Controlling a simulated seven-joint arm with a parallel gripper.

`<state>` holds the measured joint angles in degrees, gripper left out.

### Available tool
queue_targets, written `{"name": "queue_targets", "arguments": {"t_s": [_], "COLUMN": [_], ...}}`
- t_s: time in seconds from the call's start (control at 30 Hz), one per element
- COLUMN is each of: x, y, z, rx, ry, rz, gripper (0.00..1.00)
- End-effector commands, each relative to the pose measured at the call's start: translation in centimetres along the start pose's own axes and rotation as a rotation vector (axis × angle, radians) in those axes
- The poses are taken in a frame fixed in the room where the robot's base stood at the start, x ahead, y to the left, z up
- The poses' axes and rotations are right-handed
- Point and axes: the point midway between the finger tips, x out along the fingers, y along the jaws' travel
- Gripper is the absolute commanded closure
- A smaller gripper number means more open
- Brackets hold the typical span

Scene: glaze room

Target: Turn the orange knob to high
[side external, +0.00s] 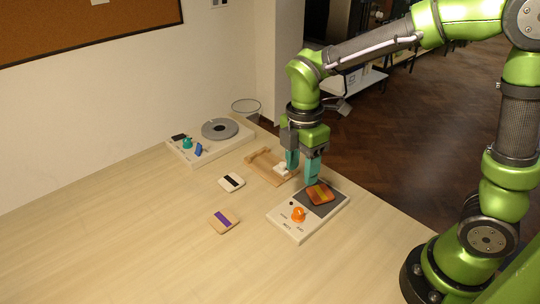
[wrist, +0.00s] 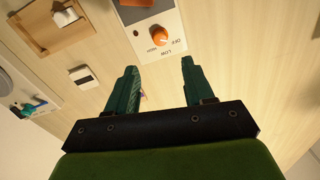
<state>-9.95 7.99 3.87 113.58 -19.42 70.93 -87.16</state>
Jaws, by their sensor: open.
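The orange knob (side external: 298,215) sits on the near left part of a white control panel (side external: 290,232), and it also shows near the top of the wrist view (wrist: 160,36). OFF, LOW and HIGH labels are printed around it in the wrist view; I cannot tell surely which one its pointer faces. My gripper (side external: 303,170) has teal fingers, hangs pointing down beyond the knob, and is apart from it. In the wrist view my gripper (wrist: 159,66) is open and empty, with the knob beyond the fingertips.
A red-orange coaster (side external: 320,194) lies on the panel's dark plate. A wooden tray (side external: 262,173) holding a white block (side external: 282,169) stands behind. A second panel (side external: 181,155) with a teal knob (side external: 187,143) is at the back left. Two coasters lie left; the front table is clear.

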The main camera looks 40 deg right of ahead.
Motion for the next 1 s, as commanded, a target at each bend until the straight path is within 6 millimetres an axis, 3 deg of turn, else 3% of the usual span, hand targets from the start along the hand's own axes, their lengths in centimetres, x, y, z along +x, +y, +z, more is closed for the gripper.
{"name": "queue_targets", "arguments": {"t_s": [0.3, 0.5, 0.7, 1.0], "x": [7.2, 10.4, 11.8, 12.0], "y": [-0.1, -0.1, 0.0, 0.0], "z": [0.0, 0.0, 0.0, 0.0], "rx": [0.002, 0.001, 0.003, 0.003], "ry": [-0.001, -0.001, 0.001, 0.001], "rz": [-0.006, -0.002, 0.001, 0.001], "gripper": [0.48, 0.48, 0.48, 0.48]}}
